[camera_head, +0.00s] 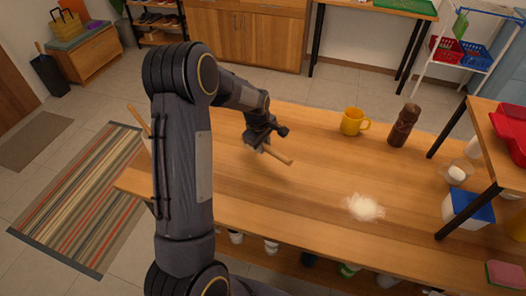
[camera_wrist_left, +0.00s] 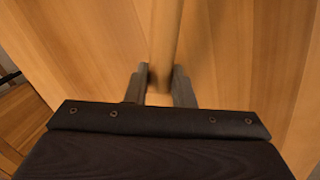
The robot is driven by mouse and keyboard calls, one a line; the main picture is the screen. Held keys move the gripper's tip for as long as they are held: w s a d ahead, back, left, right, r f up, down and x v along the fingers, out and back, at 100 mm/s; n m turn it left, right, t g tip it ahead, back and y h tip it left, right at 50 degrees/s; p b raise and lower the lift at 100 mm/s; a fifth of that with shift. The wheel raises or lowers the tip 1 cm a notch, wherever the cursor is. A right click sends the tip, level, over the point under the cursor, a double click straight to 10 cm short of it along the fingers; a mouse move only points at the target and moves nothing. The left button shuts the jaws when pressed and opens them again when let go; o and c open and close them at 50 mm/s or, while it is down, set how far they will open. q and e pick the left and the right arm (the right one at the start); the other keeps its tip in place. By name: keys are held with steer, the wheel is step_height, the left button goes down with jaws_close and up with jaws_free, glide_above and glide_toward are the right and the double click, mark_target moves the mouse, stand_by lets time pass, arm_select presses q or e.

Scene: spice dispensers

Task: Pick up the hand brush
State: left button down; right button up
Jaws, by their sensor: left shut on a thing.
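My left gripper (camera_head: 262,146) is over the wooden table near its far edge, shut on the wooden handle of the hand brush (camera_head: 280,157). In the head view the handle sticks out from the fingers to the lower right. In the left wrist view the handle (camera_wrist_left: 165,42) stands between the two fingertips (camera_wrist_left: 160,82) and runs out past the top of the picture. The brush's head and bristles cannot be made out. I cannot tell whether the handle touches the table. My right gripper is not in view.
A pile of white powder (camera_head: 364,207) lies on the table (camera_head: 300,205). A yellow mug (camera_head: 351,121) and a brown pepper mill (camera_head: 403,125) stand near the far edge. A raised shelf (camera_head: 490,125) with a red tray stands at the right.

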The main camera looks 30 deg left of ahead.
arm_select(q)
steer(key=s+d+r+b, duration=0.1)
steer(key=s+d+r, duration=0.5)
steer(key=s+r, duration=0.3)
steer(key=s, duration=0.3)
steer(key=shift+s+d+r, duration=0.2)
steer(key=shift+d+r, duration=0.05)
steer(key=shift+r, duration=0.05)
steer(key=c, duration=1.8)
jaws_free()
steer(key=c, duration=0.3)
